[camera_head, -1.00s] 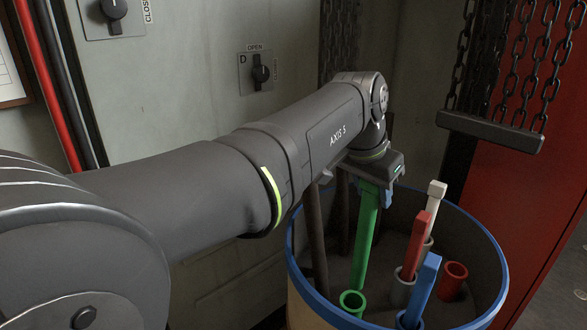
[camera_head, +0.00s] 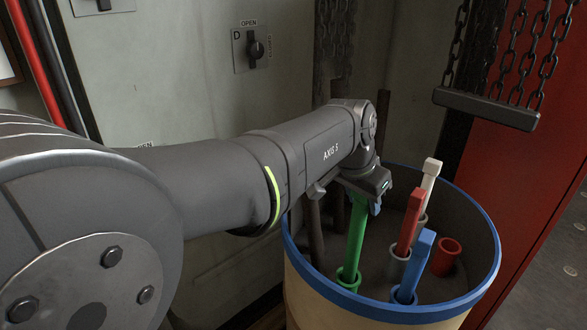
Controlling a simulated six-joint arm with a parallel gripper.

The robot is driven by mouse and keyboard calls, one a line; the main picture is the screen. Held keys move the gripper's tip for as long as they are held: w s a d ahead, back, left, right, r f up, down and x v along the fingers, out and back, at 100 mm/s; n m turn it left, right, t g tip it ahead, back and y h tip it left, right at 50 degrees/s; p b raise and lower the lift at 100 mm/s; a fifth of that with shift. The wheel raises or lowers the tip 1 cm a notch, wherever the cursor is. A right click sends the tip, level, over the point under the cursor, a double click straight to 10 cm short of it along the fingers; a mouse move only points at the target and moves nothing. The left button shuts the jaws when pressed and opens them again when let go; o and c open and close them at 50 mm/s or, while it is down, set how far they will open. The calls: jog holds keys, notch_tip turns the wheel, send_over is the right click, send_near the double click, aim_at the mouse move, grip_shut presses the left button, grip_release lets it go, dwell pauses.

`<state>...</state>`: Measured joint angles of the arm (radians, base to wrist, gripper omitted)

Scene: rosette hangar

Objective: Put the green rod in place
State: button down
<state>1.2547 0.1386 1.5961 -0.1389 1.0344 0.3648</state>
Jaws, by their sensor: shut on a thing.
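The green rod (camera_head: 357,238) hangs nearly upright, tilted slightly, from my gripper (camera_head: 362,197) inside a blue-rimmed barrel (camera_head: 380,306). My gripper is shut on its upper end; the fingers are mostly hidden behind the wrist. The rod's lower end meets a short green socket (camera_head: 348,278) at the barrel's near left. It appears to be in the socket's mouth, but how deep it goes I cannot tell.
A blue rod (camera_head: 419,263), a red rod (camera_head: 408,222) and a white rod (camera_head: 428,188) stand in sockets to the right. A red socket (camera_head: 447,255) is empty. Chains with a dark bar (camera_head: 487,109) hang at the upper right. A wall panel stands behind.

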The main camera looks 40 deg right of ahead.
aim_at(361, 212)
jog(key=shift+f, duration=1.9)
jog(key=c, duration=0.8)
grip_release()
jog(key=shift+f, duration=0.1)
jog(key=shift+o, duration=0.2)
jog(key=v, duration=1.7)
jog(key=shift+r, duration=0.25)
jog(key=x, duration=1.7)
jog(key=shift+f, duration=0.25)
jog(key=shift+r, duration=0.3)
